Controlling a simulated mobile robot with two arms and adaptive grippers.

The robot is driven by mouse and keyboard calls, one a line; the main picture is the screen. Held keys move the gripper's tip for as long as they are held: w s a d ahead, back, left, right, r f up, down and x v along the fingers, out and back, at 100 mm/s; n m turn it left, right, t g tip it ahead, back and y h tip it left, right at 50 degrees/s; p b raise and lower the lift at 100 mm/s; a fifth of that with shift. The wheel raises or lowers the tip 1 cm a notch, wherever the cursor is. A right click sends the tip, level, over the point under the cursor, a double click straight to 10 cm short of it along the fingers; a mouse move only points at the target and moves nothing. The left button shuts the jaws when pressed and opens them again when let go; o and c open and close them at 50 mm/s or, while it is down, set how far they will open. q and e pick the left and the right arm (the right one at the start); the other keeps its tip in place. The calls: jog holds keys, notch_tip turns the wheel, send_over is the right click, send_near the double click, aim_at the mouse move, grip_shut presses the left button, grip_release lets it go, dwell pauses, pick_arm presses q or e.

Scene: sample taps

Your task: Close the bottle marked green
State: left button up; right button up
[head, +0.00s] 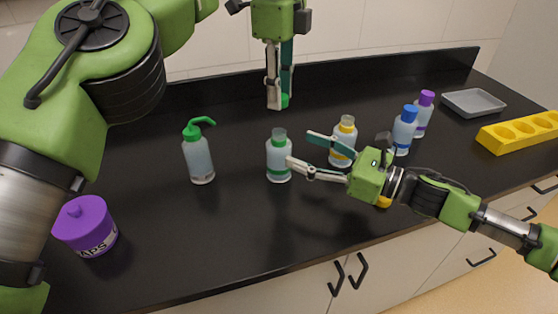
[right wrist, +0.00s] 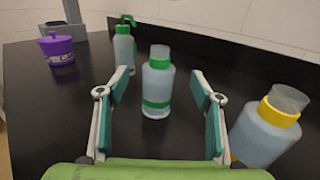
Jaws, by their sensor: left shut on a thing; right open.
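The bottle marked green (head: 279,160) stands upright on the black counter, with a green band, a green collar and a bare clear neck. It also shows in the right wrist view (right wrist: 157,88), ahead of and between the fingers. My left gripper (head: 280,102) is shut on a small green cap (head: 285,100), mostly hidden by the fingers, above and behind the bottle. My right gripper (head: 298,147) is open at the bottle's right side, its fingers spread and pointing at it. Whether a finger touches the bottle I cannot tell.
An uncapped yellow-marked bottle (head: 342,147) stands close behind my right fingers. Blue-capped (head: 404,133) and purple-capped (head: 424,115) bottles stand farther right. A green-topped wash bottle (head: 198,158) and purple tub (head: 86,229) are left. A grey tray (head: 473,102) and yellow rack (head: 520,131) lie right.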

pick_arm(q)
jog(key=shift+s+r, duration=0.1)
pick_arm(e)
notch_tip(320, 180, down, 5)
jog(key=shift+s+f, duration=0.1)
jog(key=shift+f, duration=0.1)
pick_arm(q)
jog(key=shift+a, duration=0.1)
pick_arm(e)
jog(key=x, duration=0.7)
jog(key=shift+d+r, duration=0.1)
jog(key=shift+r, duration=0.05)
jog(key=shift+w+a, duration=0.2)
jog(key=shift+a, duration=0.1)
jog(key=c, duration=1.7)
pick_arm(q)
send_over(280, 131)
jog(key=shift+s+f, duration=0.1)
jog(key=shift+f, duration=2.4)
pick_arm(e)
grip_shut()
pick_arm(q)
jog(key=shift+f, duration=0.9)
jog(key=shift+f, duration=0.55)
